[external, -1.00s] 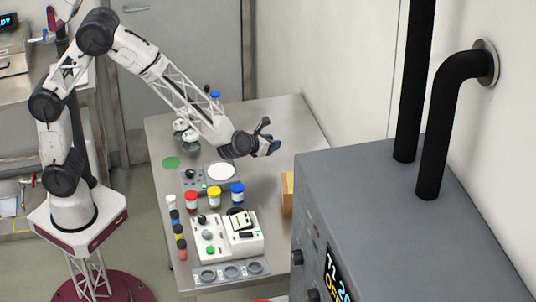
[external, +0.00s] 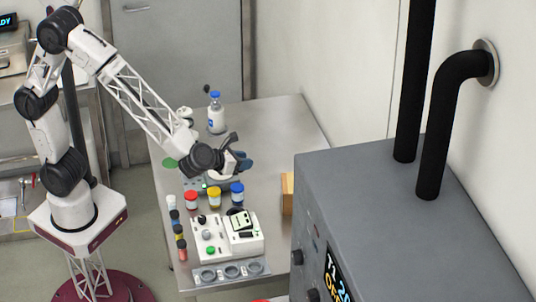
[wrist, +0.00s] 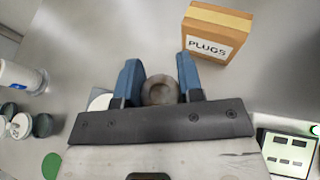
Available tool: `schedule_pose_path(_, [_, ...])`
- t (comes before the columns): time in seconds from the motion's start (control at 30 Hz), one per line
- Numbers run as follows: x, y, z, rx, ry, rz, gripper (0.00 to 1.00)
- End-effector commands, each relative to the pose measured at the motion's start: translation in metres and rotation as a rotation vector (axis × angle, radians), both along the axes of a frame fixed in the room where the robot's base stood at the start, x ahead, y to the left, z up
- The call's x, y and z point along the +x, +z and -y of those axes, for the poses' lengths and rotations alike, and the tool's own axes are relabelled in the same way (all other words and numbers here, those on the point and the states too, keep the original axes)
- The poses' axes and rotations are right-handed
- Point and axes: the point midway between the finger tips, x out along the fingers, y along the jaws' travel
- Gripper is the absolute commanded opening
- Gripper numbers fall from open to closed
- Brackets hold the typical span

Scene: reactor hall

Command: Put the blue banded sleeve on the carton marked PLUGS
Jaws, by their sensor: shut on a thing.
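My gripper (external: 242,163) is over the middle of the steel table; in the wrist view its blue fingers (wrist: 159,75) are shut on a round grey-brown sleeve (wrist: 160,90). I look down on its end, which has a darker centre; its blue band does not show. The carton marked PLUGS (wrist: 212,32) is tan with a white label and stands ahead and to the right of my fingers, apart from the sleeve. In the external view the carton (external: 287,190) is partly hidden by the grey cabinet.
A blue-capped bottle (external: 216,115) stands at the back. Red, yellow and blue lidded jars (external: 214,198) and a white instrument (external: 228,237) stand toward the front. The large grey cabinet (external: 400,220) is at the right. The table near the carton is clear.

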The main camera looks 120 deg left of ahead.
Motion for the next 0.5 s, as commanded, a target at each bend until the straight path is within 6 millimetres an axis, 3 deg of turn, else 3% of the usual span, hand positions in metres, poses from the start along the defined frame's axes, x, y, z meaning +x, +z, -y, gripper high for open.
schedule_pose_path(0.2, [-0.002, 0.005, 0.016, -0.001, -0.013, -0.002, 0.09])
schedule_pose_path(0.5, [-0.002, 0.006, 0.017, -0.001, -0.014, -0.001, 0.09])
